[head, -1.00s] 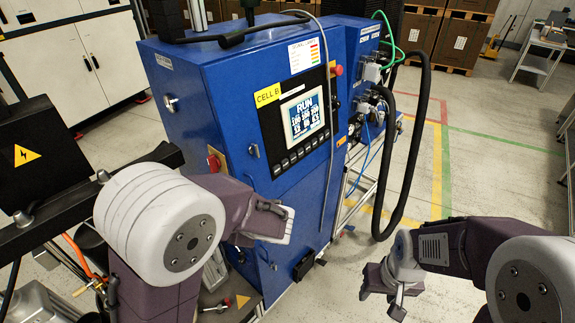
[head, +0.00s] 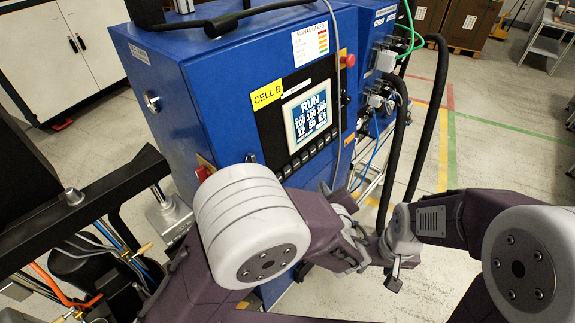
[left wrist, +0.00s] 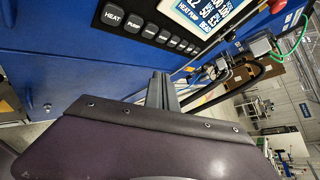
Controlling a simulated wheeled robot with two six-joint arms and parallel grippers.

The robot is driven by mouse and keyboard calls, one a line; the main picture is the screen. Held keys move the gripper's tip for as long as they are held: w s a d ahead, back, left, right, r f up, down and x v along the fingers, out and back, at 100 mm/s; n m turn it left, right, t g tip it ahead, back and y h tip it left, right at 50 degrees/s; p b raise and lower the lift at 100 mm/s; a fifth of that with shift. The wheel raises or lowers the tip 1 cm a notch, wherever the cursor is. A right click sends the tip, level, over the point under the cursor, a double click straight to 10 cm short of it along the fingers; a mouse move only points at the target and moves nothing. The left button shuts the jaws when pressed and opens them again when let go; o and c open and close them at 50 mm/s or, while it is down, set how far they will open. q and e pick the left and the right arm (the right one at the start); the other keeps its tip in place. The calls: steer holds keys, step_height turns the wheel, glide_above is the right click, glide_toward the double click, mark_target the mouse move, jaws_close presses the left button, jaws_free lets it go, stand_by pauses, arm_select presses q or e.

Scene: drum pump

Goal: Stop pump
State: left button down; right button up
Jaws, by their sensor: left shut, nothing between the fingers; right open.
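The blue CELL B cabinet (head: 160,75) carries a control panel with a screen (head: 308,115) that reads RUN. A row of dark buttons (head: 308,155) runs below the screen. In the left wrist view, the PUMP button (left wrist: 134,27) is beside the HEAT button (left wrist: 112,17). My left gripper (head: 352,232) is shut and empty, below and to the right of the panel in the head view. It also shows in the left wrist view (left wrist: 163,90), apart from the buttons. My right gripper (head: 392,275) is open at the lower centre-right, partly hidden near the left one.
A red button (head: 347,60) sits on the cabinet's right edge. A red-handled switch (head: 204,170) is on its left side, partly hidden by my arm. A black hose (head: 435,110) loops down at the right. The floor (head: 505,150) beyond it is clear.

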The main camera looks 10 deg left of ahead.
mark_target(287, 172)
arm_select(q)
steer(key=w+a+f+b, duration=0.1)
steer(key=w+a+b, duration=0.2)
steer(key=w+a, duration=0.2)
steer(key=shift+a+f, duration=0.35)
steer(key=shift+a, duration=0.7)
arm_select(e)
step_height(287, 172, down, 4)
steer(key=shift+r, duration=0.25)
arm_select(q)
steer(key=shift+w, duration=0.1)
steer(key=shift+b, duration=0.35)
arm_select(e)
steer(key=shift+f, duration=0.1)
stand_by(0.4)
arm_select(q)
steer(key=shift+w+a+f+b, duration=0.15)
steer(key=shift+a+b, duration=0.05)
steer(key=shift+b, duration=0.15)
steer(key=shift+w+a, duration=0.1)
steer(key=shift+a, duration=0.05)
arm_select(e)
steer(key=shift+f, duration=0.45)
